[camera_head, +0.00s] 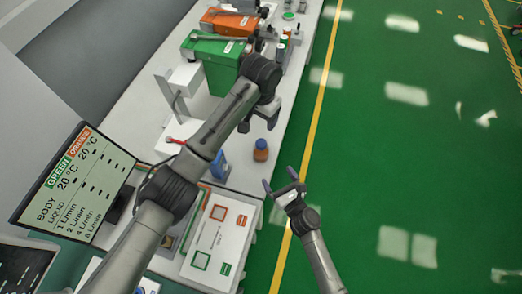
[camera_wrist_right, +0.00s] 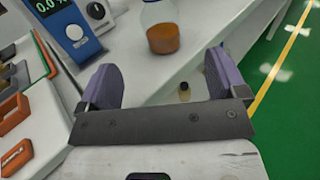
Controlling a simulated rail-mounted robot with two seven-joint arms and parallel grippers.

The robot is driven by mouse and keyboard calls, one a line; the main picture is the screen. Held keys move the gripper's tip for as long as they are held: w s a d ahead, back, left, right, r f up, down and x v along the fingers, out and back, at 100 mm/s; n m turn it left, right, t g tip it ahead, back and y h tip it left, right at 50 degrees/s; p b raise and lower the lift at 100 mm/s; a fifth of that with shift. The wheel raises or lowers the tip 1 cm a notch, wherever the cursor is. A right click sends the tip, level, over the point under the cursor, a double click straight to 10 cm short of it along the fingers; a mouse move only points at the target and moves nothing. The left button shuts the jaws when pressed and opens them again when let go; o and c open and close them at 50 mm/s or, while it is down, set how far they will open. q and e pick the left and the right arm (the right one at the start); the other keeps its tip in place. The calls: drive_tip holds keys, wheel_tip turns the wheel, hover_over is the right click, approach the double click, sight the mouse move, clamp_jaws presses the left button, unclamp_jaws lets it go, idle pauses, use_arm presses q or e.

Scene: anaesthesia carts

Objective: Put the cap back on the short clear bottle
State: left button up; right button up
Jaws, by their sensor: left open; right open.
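A bottle with orange-brown liquid (camera_head: 261,151) stands upright on the white counter in the head view. In the right wrist view this bottle (camera_wrist_right: 163,38) has clear walls above the liquid, and its top is cut off. A much smaller bottle-like item with a dark top (camera_wrist_right: 184,92) shows between my right fingers in that view. I cannot tell which is the short clear bottle, and no loose cap is clear. My left gripper (camera_head: 259,125) is open above the counter, behind the larger bottle. My right gripper (camera_head: 280,181) is open and empty near the counter's edge; its fingers also show in the wrist view (camera_wrist_right: 163,88).
A blue device with a display (camera_head: 218,165) stands left of the larger bottle. A white board with green and orange squares (camera_head: 217,232) lies nearer. A green box (camera_head: 211,53) and an orange box (camera_head: 228,22) stand farther back. The green floor at right is clear.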

drive_tip(key=shift+v, duration=0.9)
